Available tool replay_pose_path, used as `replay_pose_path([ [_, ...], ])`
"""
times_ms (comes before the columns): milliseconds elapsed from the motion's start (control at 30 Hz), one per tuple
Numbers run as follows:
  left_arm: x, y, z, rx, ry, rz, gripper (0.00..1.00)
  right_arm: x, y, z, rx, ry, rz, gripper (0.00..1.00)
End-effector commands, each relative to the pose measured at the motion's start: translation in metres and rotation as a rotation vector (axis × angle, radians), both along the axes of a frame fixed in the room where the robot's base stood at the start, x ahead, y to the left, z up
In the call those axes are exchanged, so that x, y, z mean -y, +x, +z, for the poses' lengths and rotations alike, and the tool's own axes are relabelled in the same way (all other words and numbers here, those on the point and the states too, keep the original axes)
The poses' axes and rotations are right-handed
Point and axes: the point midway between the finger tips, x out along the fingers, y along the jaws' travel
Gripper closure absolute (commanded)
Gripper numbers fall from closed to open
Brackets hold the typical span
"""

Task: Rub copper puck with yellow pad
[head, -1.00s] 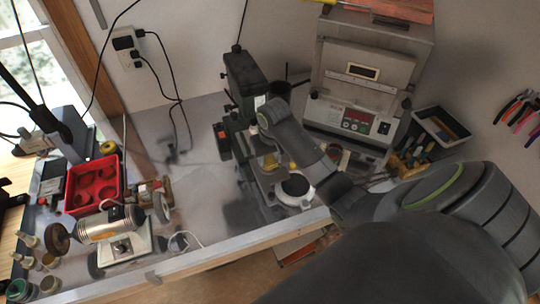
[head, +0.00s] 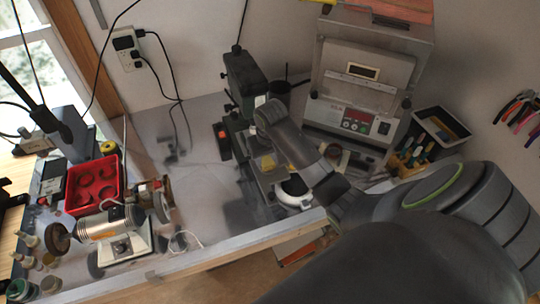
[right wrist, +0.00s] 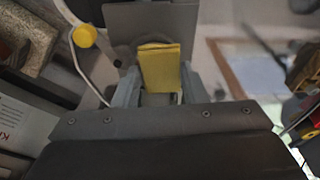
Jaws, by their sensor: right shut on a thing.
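My right gripper (right wrist: 159,84) is shut on the yellow pad (right wrist: 160,66), which stands up between its two grey fingers in the right wrist view. I cannot make out the copper puck in either view; the pad, fingers and arm hide part of the area. I cannot tell whether the pad touches anything. My left gripper is not in view.
A green bench machine (head: 243,82) stands just behind my right wrist. A grey oven-like unit (head: 366,85) is at the back right. A red tray (head: 94,183) and a bench grinder (head: 118,226) are at the left. The bench between has free room.

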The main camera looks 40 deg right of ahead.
Motion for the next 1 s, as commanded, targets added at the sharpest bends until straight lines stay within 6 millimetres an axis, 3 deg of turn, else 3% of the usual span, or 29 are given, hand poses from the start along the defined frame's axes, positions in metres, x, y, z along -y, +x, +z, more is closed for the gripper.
replay_pose_path([
  [500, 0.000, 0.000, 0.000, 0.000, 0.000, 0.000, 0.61, 0.015, -0.003, 0.000, -0.003, 0.000, 0.000, 0.96],
  [1000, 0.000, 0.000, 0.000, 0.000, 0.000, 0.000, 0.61, 0.000, 0.000, 0.000, -0.002, 0.000, -0.001, 0.96],
])
